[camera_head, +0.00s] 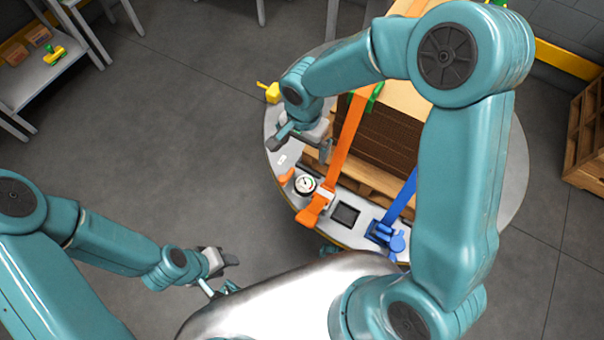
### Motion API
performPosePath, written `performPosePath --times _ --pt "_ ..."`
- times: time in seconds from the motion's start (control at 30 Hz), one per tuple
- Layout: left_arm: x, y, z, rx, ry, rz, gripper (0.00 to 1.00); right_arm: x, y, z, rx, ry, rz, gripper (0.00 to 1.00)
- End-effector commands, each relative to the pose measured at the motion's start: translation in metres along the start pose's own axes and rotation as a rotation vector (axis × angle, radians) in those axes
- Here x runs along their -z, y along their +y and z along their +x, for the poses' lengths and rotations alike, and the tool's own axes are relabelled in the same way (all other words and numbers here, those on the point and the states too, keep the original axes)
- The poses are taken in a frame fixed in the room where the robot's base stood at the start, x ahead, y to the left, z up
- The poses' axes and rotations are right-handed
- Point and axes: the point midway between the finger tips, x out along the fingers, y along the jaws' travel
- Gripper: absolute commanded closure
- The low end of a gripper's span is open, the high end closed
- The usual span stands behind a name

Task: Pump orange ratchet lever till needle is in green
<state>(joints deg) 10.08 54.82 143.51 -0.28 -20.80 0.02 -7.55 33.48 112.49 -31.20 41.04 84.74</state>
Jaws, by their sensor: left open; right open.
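The orange ratchet lever (307,219) sits near the front rim of the round grey table, at the lower end of an orange strap (346,138). A small round white-faced gauge (305,184) is just left of the strap; its needle is too small to read against any green zone. My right gripper (301,147) is open and empty, above the table's left part, up and left of the gauge, and not touching the lever. My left gripper (229,272) is open and empty, low and left of the table, well apart from the lever.
A brown stack (378,135) stands on a wooden pallet, with an orange and a blue strap (403,196). A blue ratchet (386,236) is right of a dark square panel (345,215). A yellow part (270,92) sticks out at the rim. My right arm hides much of the right side.

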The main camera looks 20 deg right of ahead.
Motion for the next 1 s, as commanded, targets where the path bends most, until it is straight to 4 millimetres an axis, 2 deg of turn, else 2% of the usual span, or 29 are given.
performPosePath --times 0.03,0.1,0.3,0.4,1.0 --pt "0.000 -0.005 0.014 0.000 -0.001 0.000 0.57 -0.001 0.002 0.020 -0.004 -0.003 -0.001 0.00" --pt "0.000 -0.009 0.024 0.000 -0.001 0.000 0.57 -0.002 0.003 0.036 -0.004 -0.002 -0.002 0.00" --pt "0.001 -0.015 0.043 0.000 -0.001 0.000 0.57 -0.003 0.004 0.073 -0.003 -0.002 -0.004 0.00" --pt "0.001 -0.017 0.048 0.000 -0.001 0.000 0.57 -0.002 0.004 0.083 -0.002 -0.002 -0.003 0.00" --pt "0.001 -0.017 0.048 0.000 -0.001 0.000 0.57 0.000 0.000 0.087 -0.002 -0.001 -0.003 0.00"
